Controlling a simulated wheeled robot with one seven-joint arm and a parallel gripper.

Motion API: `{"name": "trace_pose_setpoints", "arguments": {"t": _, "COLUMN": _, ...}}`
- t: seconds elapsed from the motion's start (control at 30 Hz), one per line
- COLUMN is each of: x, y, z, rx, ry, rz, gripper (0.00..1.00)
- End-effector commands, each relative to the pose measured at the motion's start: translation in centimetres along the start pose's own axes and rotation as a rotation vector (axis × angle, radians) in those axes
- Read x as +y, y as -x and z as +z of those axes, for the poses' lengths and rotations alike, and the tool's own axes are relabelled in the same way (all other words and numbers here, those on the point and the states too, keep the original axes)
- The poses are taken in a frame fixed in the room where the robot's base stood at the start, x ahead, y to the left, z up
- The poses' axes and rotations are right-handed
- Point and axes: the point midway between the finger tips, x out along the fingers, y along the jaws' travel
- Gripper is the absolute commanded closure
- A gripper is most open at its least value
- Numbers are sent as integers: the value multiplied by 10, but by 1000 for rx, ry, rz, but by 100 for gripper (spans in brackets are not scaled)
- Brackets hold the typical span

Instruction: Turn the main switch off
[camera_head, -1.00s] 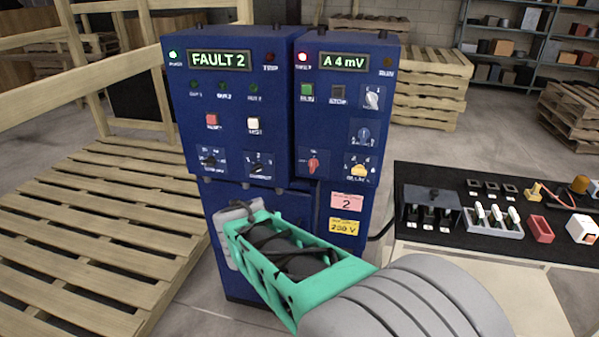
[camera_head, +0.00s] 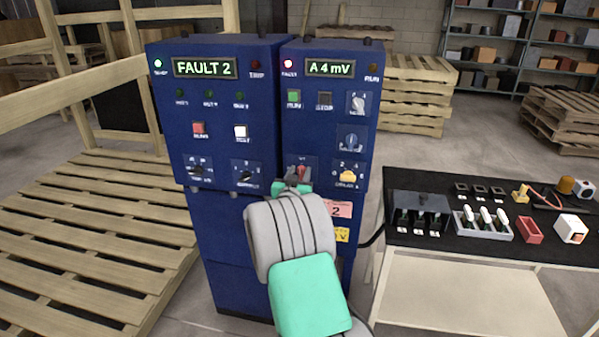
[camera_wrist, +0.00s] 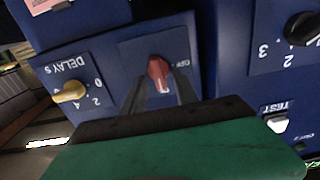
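The main switch is a red rotary knob (camera_head: 301,170) low on the right-hand blue panel; its lower part is hidden behind my gripper (camera_head: 291,187). In the upside-down wrist view, the red knob (camera_wrist: 157,68) stands on a dark plate with an "OFF" mark to its right. There, the two dark fingers of my gripper (camera_wrist: 161,88) are apart, one on each side of the knob. I cannot tell whether they touch it.
The yellow DELAY knob (camera_head: 348,174) is just right of the switch. A white TEST button (camera_wrist: 277,122) and black selector (camera_wrist: 303,28) are on the neighbouring panel. A black-topped bench (camera_head: 400,238) stands at right, a wooden pallet (camera_head: 90,240) at left.

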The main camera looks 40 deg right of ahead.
Motion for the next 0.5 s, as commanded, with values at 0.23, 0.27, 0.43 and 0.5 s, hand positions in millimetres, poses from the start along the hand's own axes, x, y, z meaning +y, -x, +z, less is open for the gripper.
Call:
{"name": "trace_pose_setpoints", "arguments": {"t": 0.23, "x": 0, "y": 0, "z": 0, "rx": 0, "ry": 0, "rz": 0, "gripper": 71}}
{"name": "trace_pose_setpoints", "arguments": {"t": 0.27, "x": 0, "y": 0, "z": 0, "rx": 0, "ry": 0, "rz": 0, "gripper": 74}}
{"name": "trace_pose_setpoints", "arguments": {"t": 0.43, "x": 0, "y": 0, "z": 0, "rx": -1, "ry": 0, "rz": 0, "gripper": 87}}
{"name": "trace_pose_setpoints", "arguments": {"t": 0.5, "x": 0, "y": 0, "z": 0, "rx": -1, "ry": 0, "rz": 0, "gripper": 93}}
